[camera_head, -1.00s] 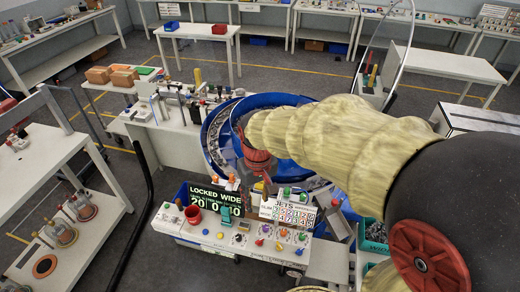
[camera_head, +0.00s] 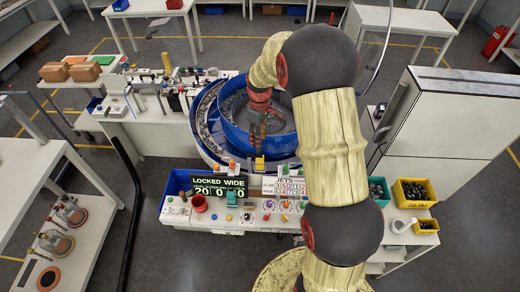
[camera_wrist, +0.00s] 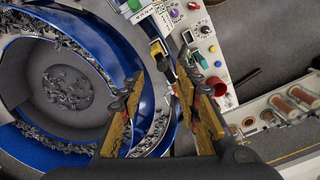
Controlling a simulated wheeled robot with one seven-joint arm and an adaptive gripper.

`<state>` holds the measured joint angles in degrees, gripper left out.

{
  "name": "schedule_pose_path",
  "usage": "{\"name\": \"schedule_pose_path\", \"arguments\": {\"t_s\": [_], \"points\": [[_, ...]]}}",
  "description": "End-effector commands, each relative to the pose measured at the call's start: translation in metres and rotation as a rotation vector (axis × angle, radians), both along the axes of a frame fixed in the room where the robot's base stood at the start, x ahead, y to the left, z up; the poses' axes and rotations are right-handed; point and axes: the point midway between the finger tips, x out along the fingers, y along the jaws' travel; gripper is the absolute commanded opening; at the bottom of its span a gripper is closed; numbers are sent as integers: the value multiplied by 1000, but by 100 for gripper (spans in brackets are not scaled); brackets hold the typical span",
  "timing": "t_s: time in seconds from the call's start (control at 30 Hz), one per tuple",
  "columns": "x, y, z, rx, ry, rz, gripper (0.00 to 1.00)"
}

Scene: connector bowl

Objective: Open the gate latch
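My gripper (camera_wrist: 158,72) is open in the wrist view, its two yellow-padded fingers spread apart. A small yellow block-like part with a dark piece below it, possibly the gate latch (camera_wrist: 157,48), shows just beyond and between the fingertips, at the bowl's rim. I cannot tell whether a finger touches it. In the head view, my gripper (camera_head: 257,138) points down over the near side of the blue feeder bowl (camera_head: 207,112), just above the yellow part (camera_head: 260,164). The bowl also shows in the wrist view (camera_wrist: 98,40), with dark small parts inside.
A control panel (camera_head: 235,218) with coloured knobs stands in front of the bowl. Its display (camera_head: 219,187) reads "LOCKED WIDE". A yellow bin (camera_head: 413,192) is at right.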

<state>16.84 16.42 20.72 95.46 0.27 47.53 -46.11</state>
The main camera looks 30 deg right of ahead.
Motion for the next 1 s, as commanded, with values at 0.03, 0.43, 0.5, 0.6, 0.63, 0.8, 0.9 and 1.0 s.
{"name": "schedule_pose_path", "arguments": {"t_s": [0.03, 0.43, 0.5, 0.6, 0.63, 0.8, 0.9, 1.0], "points": [[-1, 1, -6, 2, 5, 1, 33], [-1, 2, -62, 1, 4, -1, 33], [-1, 2, -67, 1, 3, -1, 33], [-1, 2, -71, 0, 1, -1, 33], [-1, 2, -72, 0, 1, -1, 33], [-1, 2, -73, 1, 1, -2, 33], [-1, 2, -73, 0, 1, -2, 31], [-1, 2, -73, 0, 1, -2, 25]]}}
